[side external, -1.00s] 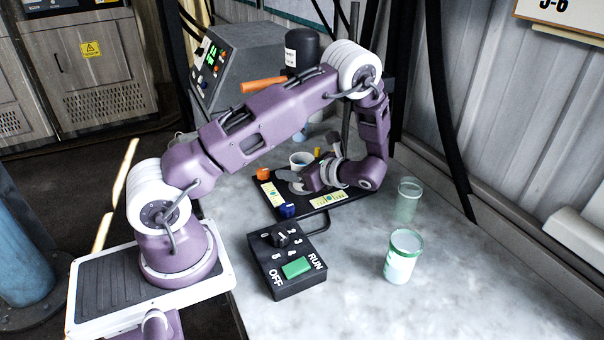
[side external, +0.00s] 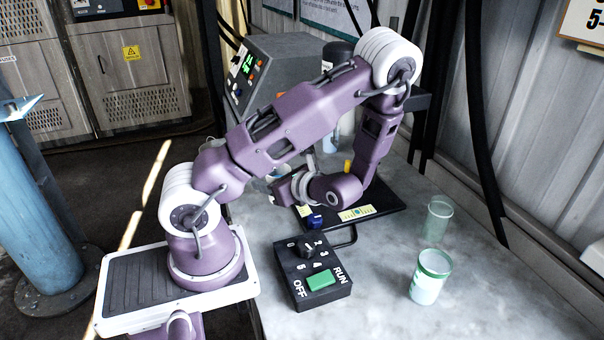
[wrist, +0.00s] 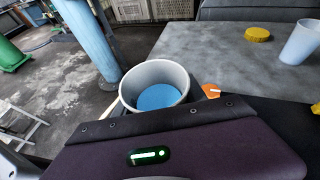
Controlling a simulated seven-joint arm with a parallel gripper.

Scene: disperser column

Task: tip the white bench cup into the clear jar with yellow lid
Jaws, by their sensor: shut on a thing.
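The white cup (wrist: 155,88) is just past my gripper's edge in the wrist view, mouth up, with blue contents (wrist: 158,97) inside. In the side view a pale bit of the cup (side external: 280,171) shows behind my gripper (side external: 281,186), which is shut on it; the fingertips are mostly hidden. A yellow lid (wrist: 257,34) lies on the grey bench in the wrist view. A pale translucent vessel (wrist: 302,42) stands beside it, open side up, probably the clear jar. In the side view the area behind my arm is largely hidden.
A black tray (side external: 392,220) with labels and a blue block (side external: 315,221) lies below my arm. A black control box (side external: 312,272) sits in front. An orange piece (wrist: 211,90) is beside the cup.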

